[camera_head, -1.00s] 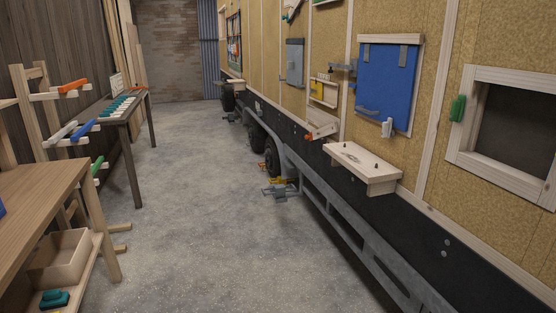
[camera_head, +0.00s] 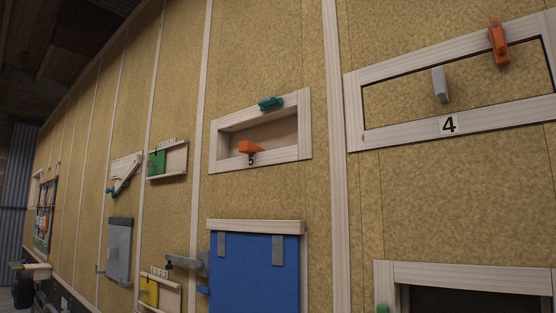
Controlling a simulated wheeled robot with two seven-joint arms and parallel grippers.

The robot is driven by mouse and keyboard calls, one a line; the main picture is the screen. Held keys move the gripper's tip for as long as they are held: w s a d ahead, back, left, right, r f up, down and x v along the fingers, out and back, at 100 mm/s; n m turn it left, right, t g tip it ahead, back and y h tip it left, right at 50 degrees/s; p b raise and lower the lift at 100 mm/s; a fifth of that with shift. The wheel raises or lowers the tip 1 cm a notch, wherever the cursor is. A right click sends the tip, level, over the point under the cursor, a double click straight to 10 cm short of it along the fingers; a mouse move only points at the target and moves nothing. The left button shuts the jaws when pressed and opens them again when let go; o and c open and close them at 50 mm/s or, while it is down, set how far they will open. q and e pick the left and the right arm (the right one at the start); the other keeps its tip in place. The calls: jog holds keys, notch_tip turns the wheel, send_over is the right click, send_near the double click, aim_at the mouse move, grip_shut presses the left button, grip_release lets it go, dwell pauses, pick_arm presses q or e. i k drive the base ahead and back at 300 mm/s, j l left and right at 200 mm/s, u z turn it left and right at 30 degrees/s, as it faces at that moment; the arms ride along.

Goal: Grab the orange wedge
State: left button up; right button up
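An orange wedge (camera_head: 250,147) sits on the lower ledge of a framed recess (camera_head: 216,153) marked 5 in the wall, near the middle of the head view. Its thin end points right. Another orange piece (camera_head: 498,41), shaped like a clip or latch, is on the upper frame of the panel marked 4 at the upper right. Neither of my grippers shows in this view.
A teal piece (camera_head: 270,103) is on the top frame of recess 5. A blue panel (camera_head: 254,274) hangs below it. A grey handle (camera_head: 440,84) is on panel 4. Smaller wall fixtures, including a grey panel (camera_head: 119,250), lie to the left.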

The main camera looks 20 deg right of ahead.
aim_at(246, 147)
jog(key=i+j+z, duration=0.25)
jog(key=i+z, duration=0.15)
jog(key=i, duration=0.2)
jog(key=i+j+z, duration=0.4)
jog(key=i+j, duration=0.05)
jog(key=i, duration=0.1)
